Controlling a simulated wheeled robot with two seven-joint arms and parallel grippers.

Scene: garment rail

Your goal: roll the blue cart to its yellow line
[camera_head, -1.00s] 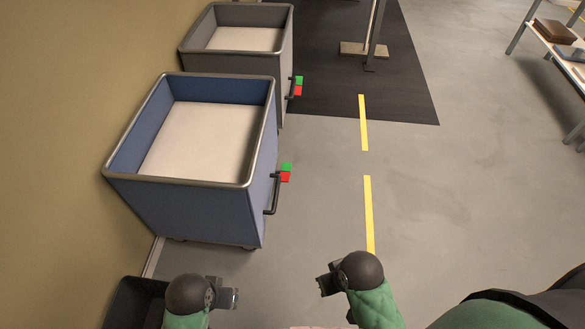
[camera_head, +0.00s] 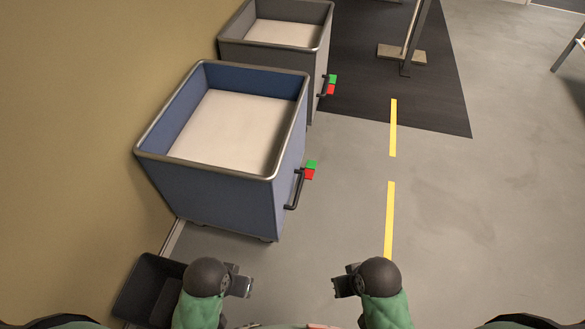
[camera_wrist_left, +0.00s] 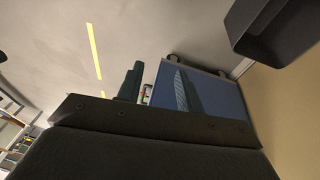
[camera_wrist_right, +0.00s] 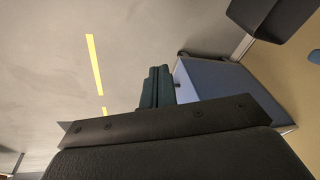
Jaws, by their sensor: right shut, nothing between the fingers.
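The blue cart (camera_head: 215,190) stands by the wall in the head view, left of centre, empty with a pale floor inside. Its dark handle (camera_head: 294,190) is on its right side, beside a green and red block (camera_head: 310,170). A yellow line (camera_head: 389,220) lies on the floor right of the cart, with a gap between them. My left gripper (camera_head: 248,286) is in front of the cart, apart from it; its fingers stand apart in the left wrist view (camera_wrist_left: 158,88). My right gripper (camera_head: 336,287) is shut and empty, near the yellow line's front end.
A grey cart (camera_head: 275,48) stands right behind the blue one. A second yellow line (camera_head: 393,127) lies farther back, reaching a dark mat (camera_head: 430,100) with a rail stand (camera_head: 402,54). A black bin (camera_head: 146,290) is at front left.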

